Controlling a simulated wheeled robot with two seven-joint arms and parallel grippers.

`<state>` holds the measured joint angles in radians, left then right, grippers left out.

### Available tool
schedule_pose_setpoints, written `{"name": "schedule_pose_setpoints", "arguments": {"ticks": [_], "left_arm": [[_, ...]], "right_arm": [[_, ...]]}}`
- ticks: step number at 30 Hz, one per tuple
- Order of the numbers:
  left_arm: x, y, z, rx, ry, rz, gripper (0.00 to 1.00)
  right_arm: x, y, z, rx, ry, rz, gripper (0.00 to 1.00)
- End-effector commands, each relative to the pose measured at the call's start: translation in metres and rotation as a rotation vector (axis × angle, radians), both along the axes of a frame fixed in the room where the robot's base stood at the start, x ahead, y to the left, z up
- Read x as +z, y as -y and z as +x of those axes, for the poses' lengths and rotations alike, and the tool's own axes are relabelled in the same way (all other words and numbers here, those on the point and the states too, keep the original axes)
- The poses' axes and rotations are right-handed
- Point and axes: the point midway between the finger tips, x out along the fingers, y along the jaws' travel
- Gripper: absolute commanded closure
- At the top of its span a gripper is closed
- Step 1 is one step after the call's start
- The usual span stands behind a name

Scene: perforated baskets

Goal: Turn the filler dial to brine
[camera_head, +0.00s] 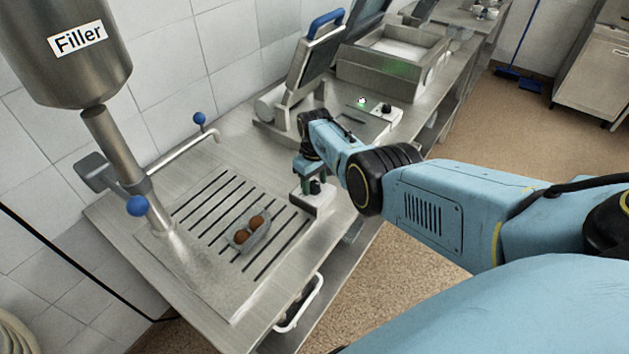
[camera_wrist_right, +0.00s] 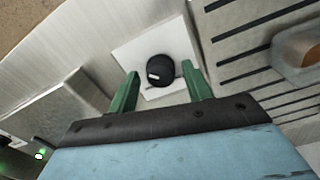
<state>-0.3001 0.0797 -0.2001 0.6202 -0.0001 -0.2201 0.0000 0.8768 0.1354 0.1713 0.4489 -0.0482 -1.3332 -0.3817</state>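The filler dial is a black round knob (camera_wrist_right: 160,69) with a white mark on a pale square box (camera_wrist_right: 143,50). The box (camera_head: 312,206) sits at the front edge of the metal counter, right of the slotted drain. My right gripper (camera_head: 308,183) is over the box from above. In the right wrist view its two green fingers (camera_wrist_right: 160,72) stand apart, one on each side of the knob. I cannot tell whether they touch it. The filler (camera_head: 80,65), a steel vessel labelled "Filler", hangs at the upper left. My left gripper is not in view.
A small grey tray (camera_head: 238,245) with brown round items lies on the slotted drain (camera_head: 205,212). Another control box (camera_head: 375,118) with a green light and black knobs stands behind my right arm, near a press-like machine (camera_head: 310,65). A blue-knobbed lever (camera_head: 185,140) stands by the wall.

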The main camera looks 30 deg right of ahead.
Motion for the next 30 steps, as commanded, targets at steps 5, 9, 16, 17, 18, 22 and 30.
{"name": "schedule_pose_setpoints", "arguments": {"ticks": [5, 9, 16, 17, 18, 22, 30], "left_arm": [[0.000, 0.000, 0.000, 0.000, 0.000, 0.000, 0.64], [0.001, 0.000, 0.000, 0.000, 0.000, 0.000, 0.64], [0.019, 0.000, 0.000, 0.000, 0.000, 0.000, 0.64], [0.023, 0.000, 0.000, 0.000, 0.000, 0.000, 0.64], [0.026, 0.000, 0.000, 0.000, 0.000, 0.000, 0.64], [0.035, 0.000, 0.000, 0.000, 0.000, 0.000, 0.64], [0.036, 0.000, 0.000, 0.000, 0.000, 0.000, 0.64]], "right_arm": [[0.000, 0.000, 0.000, 0.001, 0.001, 0.000, 0.48], [0.001, 0.000, 0.000, 0.002, 0.001, 0.000, 0.48], [0.028, 0.000, 0.001, 0.002, 0.003, 0.000, 0.48], [0.034, 0.000, 0.000, 0.002, 0.002, -0.001, 0.48], [0.041, 0.000, 0.001, 0.002, 0.003, -0.001, 0.48], [0.067, 0.000, 0.001, 0.001, 0.004, -0.001, 0.48], [0.108, 0.000, 0.000, 0.001, 0.003, 0.001, 0.48]]}}
